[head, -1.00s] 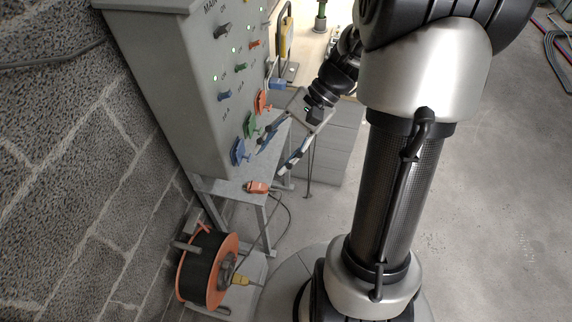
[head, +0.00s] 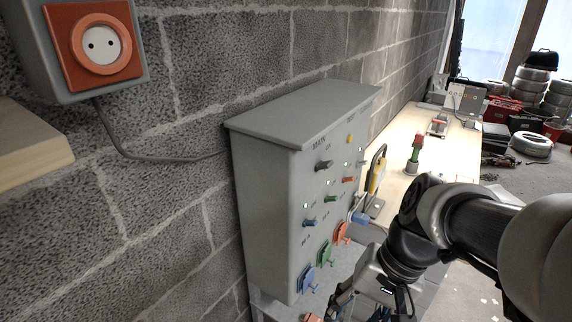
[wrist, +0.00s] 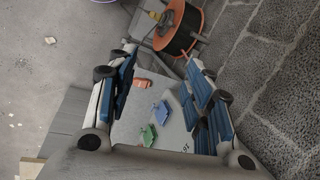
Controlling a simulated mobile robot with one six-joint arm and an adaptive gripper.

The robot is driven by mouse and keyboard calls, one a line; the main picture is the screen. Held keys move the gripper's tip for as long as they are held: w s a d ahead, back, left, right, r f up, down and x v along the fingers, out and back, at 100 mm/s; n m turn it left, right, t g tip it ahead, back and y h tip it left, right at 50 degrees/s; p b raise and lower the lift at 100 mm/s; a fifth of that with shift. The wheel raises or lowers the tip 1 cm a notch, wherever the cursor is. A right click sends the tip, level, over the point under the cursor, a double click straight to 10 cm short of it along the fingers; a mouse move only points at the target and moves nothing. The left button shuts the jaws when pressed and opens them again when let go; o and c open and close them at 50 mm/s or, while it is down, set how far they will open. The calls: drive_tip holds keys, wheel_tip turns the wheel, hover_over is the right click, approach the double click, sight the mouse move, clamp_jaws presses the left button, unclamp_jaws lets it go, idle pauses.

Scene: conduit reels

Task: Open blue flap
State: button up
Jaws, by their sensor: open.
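In the head view the fingertips are cut off at the bottom edge.
An orange plug (wrist: 143,86) lies below the box near the flaps. A cable reel (wrist: 178,28) stands on the floor beyond the fingertips. A block wall (head: 200,130) runs behind the box.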

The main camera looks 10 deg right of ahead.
drive_tip(key=shift+r, duration=0.1)
drive_tip(key=s+a+r+n+t+h, duration=0.1)
drive_tip(key=s+r+n+t+h, duration=0.2)
drive_tip(key=s+r+n+t, duration=0.1)
drive_tip(key=shift+s+a+n+t, duration=0.25)
drive_tip(key=shift+s+n, duration=0.25)
drive_tip(key=shift+n, duration=0.4)
drive_tip(key=shift+c, duration=0.4)
